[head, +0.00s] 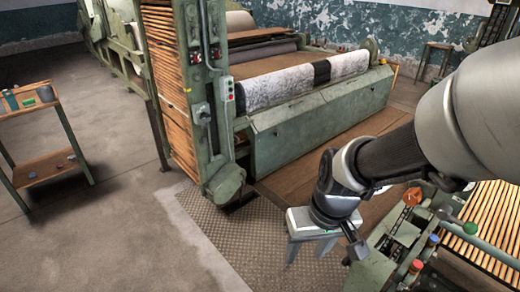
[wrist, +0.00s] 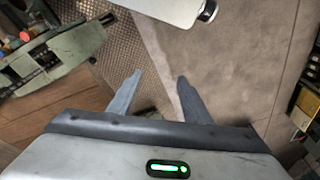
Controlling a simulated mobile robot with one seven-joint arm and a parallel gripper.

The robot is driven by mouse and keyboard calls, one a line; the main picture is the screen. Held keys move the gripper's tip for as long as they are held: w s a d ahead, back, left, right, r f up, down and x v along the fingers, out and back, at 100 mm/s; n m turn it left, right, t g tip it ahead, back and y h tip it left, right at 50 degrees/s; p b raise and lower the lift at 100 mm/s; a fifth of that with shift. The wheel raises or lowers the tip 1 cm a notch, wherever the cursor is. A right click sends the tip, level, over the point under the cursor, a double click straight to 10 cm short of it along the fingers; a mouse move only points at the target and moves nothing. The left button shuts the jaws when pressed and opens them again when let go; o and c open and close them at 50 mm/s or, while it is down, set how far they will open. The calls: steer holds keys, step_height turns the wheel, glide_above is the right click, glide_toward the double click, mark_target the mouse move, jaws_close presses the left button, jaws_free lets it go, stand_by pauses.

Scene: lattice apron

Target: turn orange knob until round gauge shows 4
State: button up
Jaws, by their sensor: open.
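An orange round knob (head: 412,196) sits on top of the green machine (head: 382,270) at the lower right of the head view. A second red-orange cap (head: 416,265) stands nearer on the same machine; I cannot tell which is the task's knob. No readable round gauge shows. My gripper (head: 308,256) points down over the floor, left of the machine and apart from it. In the wrist view my gripper (wrist: 160,76) has its two fingers spread, with nothing between them. A small orange-red spot (wrist: 24,37) on green metal shows at the upper left there.
A blue knob (head: 433,240) and a green knob (head: 470,228) stand near the orange ones. A big green machine with cloth rolls (head: 290,85) fills the back. A small wooden stand (head: 45,170) is at the left. The grey floor (head: 110,240) is clear.

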steer(key=s+d+r+m+t, duration=0.1)
steer(key=s+d+r+t, duration=0.1)
steer(key=r, duration=0.6)
steer(key=s+d+r+m+t+h, duration=0.1)
steer(key=s+d+r+t, duration=0.1)
steer(key=r, duration=0.6)
steer(key=shift+s+r, duration=0.2)
steer(key=shift+s, duration=0.05)
steer(key=shift+d, duration=0.15)
